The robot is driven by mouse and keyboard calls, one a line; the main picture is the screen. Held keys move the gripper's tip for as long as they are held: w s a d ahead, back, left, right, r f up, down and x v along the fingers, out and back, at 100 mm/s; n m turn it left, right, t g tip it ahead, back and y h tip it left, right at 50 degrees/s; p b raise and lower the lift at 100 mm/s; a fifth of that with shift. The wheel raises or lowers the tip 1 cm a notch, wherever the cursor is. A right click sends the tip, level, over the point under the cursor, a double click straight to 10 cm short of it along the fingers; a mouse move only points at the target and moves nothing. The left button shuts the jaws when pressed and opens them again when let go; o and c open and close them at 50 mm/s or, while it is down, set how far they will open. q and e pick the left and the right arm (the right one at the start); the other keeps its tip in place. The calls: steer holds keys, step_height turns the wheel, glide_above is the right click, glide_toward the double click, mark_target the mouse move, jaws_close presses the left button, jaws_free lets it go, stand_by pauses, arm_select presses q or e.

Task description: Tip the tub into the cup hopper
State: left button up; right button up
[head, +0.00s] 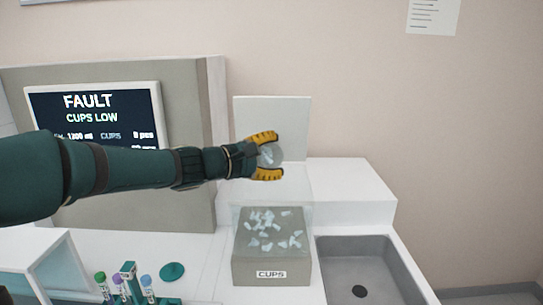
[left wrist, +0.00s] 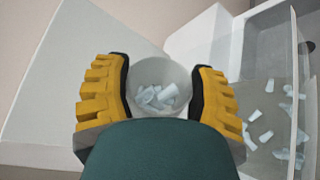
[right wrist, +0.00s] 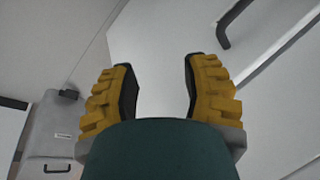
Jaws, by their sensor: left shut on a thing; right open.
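My left gripper (head: 267,157) is shut on a clear round tub (head: 270,155) and holds it above and behind the cup hopper. In the left wrist view the tub (left wrist: 160,84) sits between the yellow fingers (left wrist: 160,95) with several small pale cups inside. The cup hopper is a grey box labelled CUPS (head: 271,262) with clear walls; several small cups lie loose in it. It also shows at the right of the left wrist view (left wrist: 236,123). My right gripper (right wrist: 160,90) is open and empty in the right wrist view, with pale panels beyond it.
A raised white lid (head: 292,115) stands behind the hopper. A grey sink (head: 345,252) lies to its right. A screen (head: 95,120) reads FAULT, CUPS LOW. Tubes with coloured caps (head: 147,284) stand at the lower left. A white block (head: 350,188) is behind the sink.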

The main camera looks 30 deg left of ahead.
stand_by(0.3)
arm_select(q)
steer(key=shift+m+t, duration=0.3)
steer(key=shift+m, duration=0.5)
stand_by(0.3)
steer(key=shift+m, duration=0.8)
steer(key=shift+m+t, duration=0.5)
steer(key=shift+m, duration=0.3)
stand_by(0.6)
steer(key=shift+r+m+h, duration=0.1)
steer(key=shift+m+h, duration=0.2)
steer(key=shift+m, duration=0.7)
